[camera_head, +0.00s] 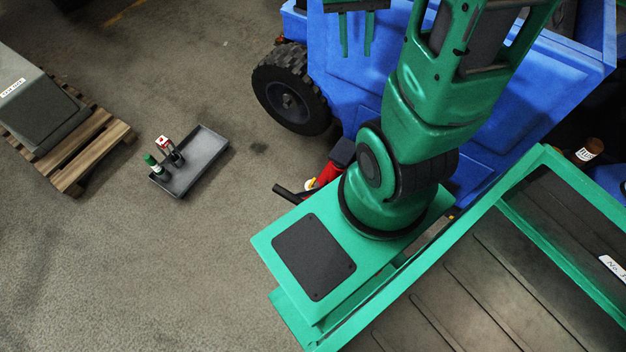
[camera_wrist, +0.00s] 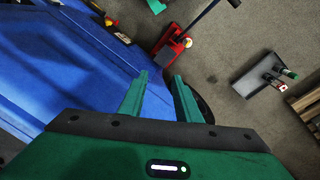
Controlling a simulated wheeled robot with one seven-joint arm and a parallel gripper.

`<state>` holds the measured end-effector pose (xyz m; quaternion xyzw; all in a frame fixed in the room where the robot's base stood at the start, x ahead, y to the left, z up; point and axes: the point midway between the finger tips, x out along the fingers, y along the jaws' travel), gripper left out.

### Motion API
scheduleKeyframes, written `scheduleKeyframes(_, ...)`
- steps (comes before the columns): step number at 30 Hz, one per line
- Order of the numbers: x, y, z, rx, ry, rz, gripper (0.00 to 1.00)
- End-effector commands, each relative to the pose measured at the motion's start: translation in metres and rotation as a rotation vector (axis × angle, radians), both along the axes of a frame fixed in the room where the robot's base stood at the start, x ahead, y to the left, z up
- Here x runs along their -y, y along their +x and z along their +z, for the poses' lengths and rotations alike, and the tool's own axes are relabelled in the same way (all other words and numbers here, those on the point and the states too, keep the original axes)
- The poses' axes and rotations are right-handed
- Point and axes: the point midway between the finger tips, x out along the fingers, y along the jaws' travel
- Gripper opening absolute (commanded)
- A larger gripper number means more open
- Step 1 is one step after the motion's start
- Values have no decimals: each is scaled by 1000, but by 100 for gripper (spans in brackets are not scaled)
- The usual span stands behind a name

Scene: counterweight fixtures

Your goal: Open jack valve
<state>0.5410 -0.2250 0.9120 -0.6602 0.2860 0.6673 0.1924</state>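The red jack (camera_head: 327,174) stands on the floor beside the blue machine, partly hidden by my arm, with a dark handle toward the left. It also shows in the wrist view (camera_wrist: 171,50), at the top middle, with its long dark handle running to the upper right. A small yellow knob (camera_wrist: 187,43), perhaps the valve, sits on its side; in the head view a small yellow and white part (camera_head: 311,184) shows there. My gripper (camera_wrist: 161,79) is open and empty, its two green fingers apart. In the head view it hangs at the top (camera_head: 355,36), apart from the jack.
The blue machine (camera_head: 350,85) with a black wheel (camera_head: 291,89) stands close by my arm. A dark tray (camera_head: 204,160) holding a green-capped bottle (camera_head: 155,166) and a red-and-white container (camera_head: 165,146) lies on the floor. A wooden pallet (camera_head: 105,143) bears a grey block. Floor between is clear.

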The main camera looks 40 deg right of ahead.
Motion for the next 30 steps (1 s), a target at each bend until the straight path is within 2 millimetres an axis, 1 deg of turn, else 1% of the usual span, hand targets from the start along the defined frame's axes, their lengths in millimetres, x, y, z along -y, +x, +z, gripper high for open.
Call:
scheduleKeyframes(1,6,13,-14,-11,-7,-11,30)
scheduleKeyframes(5,19,43,-47,-14,-30,-40,30)
scheduleKeyframes(6,22,51,-58,-14,-36,-49,30)
scheduleKeyframes(8,27,64,-76,-14,-42,-62,30)
scheduleKeyframes(11,34,83,-108,-12,-50,-83,30)
scheduleKeyframes(14,40,100,-142,-9,-54,-105,30)
scheduleKeyframes(15,41,106,-157,-6,-56,-114,30)
scheduleKeyframes(17,43,114,-180,-4,-54,-127,30)
scheduleKeyframes(22,44,133,-247,7,-47,-168,30)
scheduleKeyframes(26,41,140,-302,15,-34,-205,30)
scheduleKeyframes(27,39,141,-320,19,-29,-216,30)
scheduleKeyframes(29,35,142,-346,23,-21,-234,30)
scheduleKeyframes(30,32,143,-363,27,-15,-248,30)
